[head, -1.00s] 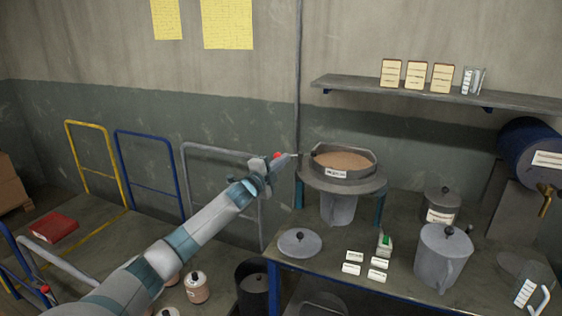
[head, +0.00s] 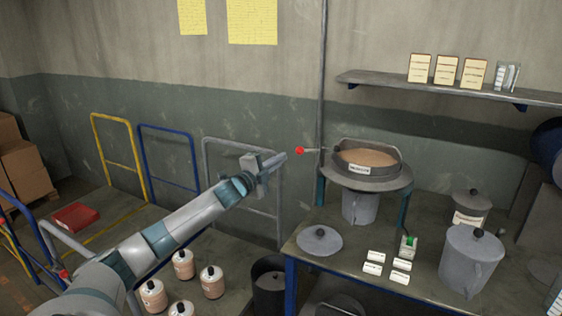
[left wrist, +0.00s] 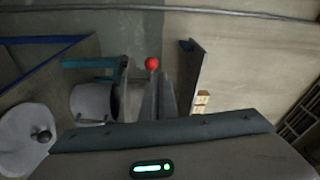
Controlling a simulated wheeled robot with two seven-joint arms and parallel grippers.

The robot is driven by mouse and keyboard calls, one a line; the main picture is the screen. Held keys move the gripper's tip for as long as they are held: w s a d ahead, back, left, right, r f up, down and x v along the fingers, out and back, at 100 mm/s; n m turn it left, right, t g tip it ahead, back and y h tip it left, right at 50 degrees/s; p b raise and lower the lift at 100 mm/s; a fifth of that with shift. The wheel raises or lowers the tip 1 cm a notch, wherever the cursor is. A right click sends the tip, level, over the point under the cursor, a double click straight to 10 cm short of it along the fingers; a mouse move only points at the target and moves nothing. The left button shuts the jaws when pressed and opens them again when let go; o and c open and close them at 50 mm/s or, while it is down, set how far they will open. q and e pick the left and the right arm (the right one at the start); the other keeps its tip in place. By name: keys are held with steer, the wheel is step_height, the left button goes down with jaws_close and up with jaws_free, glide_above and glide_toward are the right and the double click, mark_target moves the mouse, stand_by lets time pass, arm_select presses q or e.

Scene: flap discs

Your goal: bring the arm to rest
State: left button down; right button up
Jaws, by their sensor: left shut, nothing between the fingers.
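My left gripper (head: 284,156) is shut and empty, raised in front of the wall just left of a red ball knob (head: 300,150). The knob sits on a thin rod reaching left from a round pan of brown grains (head: 368,157), which rests on a raised round stand (head: 385,184). A small gap shows between the fingertips and the knob. In the left wrist view the red knob (left wrist: 152,63) shows just beyond the shut fingers (left wrist: 160,97). My right gripper is not in view.
The workbench (head: 330,262) holds a grey lid (head: 319,241), small label cards, a green-topped item (head: 408,246) and a lidded grey pot (head: 470,262). Metal rails (head: 240,145) stand behind my left arm. Several lidded pots (head: 212,283) stand below it. A shelf (head: 440,88) hangs at upper right.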

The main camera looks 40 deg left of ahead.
arm_select(q)
steer(key=shift+f, duration=0.1)
stand_by(0.3)
